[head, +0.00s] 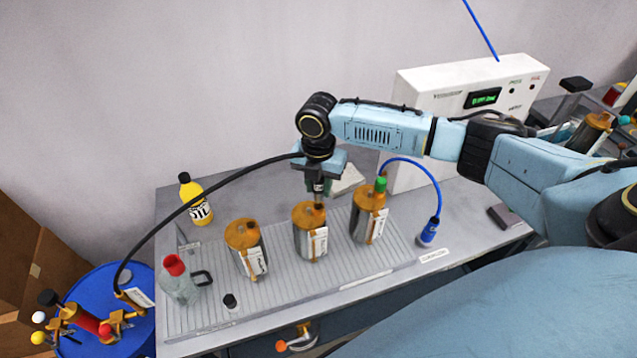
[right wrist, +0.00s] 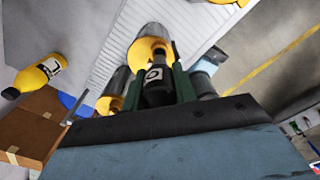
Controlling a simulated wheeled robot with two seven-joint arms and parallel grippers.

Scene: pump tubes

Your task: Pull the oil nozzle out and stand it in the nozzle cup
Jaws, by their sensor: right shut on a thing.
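My right gripper (head: 318,183) points down over the middle canister (head: 310,238), which has an orange lid and a white label. It is shut on the dark oil nozzle (right wrist: 157,92), which shows between the green fingers in the right wrist view. A black hose (head: 205,195) arcs from the gripper to the blue drum at the lower left. The nozzle's lower end is at the canister's top; I cannot tell whether it is inside the opening. A blue cup-like holder (head: 428,233) stands to the right with a blue hose at it. I cannot clearly identify the nozzle cup. My left gripper is not in view.
Similar canisters stand left (head: 246,250) and right (head: 369,220) of the middle one, the right with a green cap. A red-capped jug (head: 180,284), small black cap (head: 230,301) and yellow bottle (head: 196,203) stand left. A white control box (head: 450,88) is behind.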

